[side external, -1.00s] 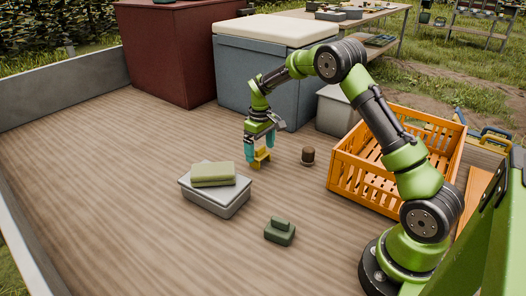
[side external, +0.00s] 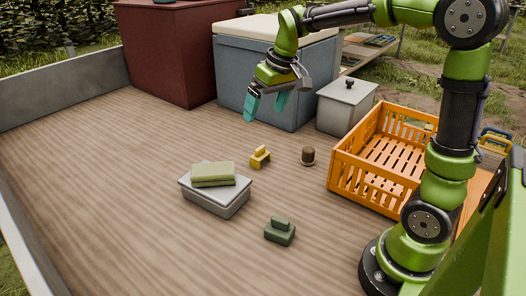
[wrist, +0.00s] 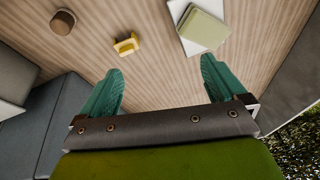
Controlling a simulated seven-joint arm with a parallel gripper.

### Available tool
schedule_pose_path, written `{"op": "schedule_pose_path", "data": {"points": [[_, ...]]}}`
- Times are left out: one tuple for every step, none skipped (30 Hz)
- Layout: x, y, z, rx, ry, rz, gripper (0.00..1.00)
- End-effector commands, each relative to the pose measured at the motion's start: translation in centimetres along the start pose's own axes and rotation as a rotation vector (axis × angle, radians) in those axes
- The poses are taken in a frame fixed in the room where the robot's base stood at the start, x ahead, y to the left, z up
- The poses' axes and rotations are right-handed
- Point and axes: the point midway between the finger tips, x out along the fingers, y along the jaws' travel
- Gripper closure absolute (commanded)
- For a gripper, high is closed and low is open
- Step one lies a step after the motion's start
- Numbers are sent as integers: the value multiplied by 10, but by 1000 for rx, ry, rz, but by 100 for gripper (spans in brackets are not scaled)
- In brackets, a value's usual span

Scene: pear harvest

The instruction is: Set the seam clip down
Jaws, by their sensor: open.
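The yellow object, which I take to be the seam clip (side external: 260,157), rests on the wooden deck between the grey box and the brown cylinder. It also shows in the wrist view (wrist: 126,44), beyond my fingertips. My gripper (side external: 266,107) is raised above the deck, behind the clip and in front of the blue-grey cooler. Its teal fingers are spread apart with nothing between them, as the wrist view (wrist: 162,82) also shows. It does not touch the clip.
A grey box (side external: 214,201) with a green block (side external: 213,174) on it stands left of the clip. A brown cylinder (side external: 308,155), dark green block (side external: 279,233), orange crate (side external: 372,190), lidded grey bin (side external: 346,105) and cooler (side external: 262,84) stand around. The left deck is clear.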

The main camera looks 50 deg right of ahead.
Motion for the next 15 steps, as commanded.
{"op": "schedule_pose_path", "data": {"points": [[-16, -12, 19, 15, 43, -20, 3], [-23, -18, 30, 29, 65, -31, 3], [-30, -25, 44, 46, 93, -46, 3], [-35, -30, 55, 58, 114, -58, 3], [-39, -34, 66, 71, 134, -69, 3], [-44, -40, 82, 88, 161, -85, 3], [-46, -43, 92, 100, 180, -97, 3], [-48, -46, 103, 112, 198, -109, 3], [-49, -50, 116, 128, 220, -123, 3], [-49, -51, 125, 139, 235, -133, 3], [-49, -53, 133, 150, 248, -143, 3], [-49, -55, 143, 162, 265, -155, 3], [-48, -56, 149, 169, 275, -162, 3], [-47, -57, 155, 177, 284, -169, 3], [-46, -58, 161, 186, 293, -177, 3]]}}
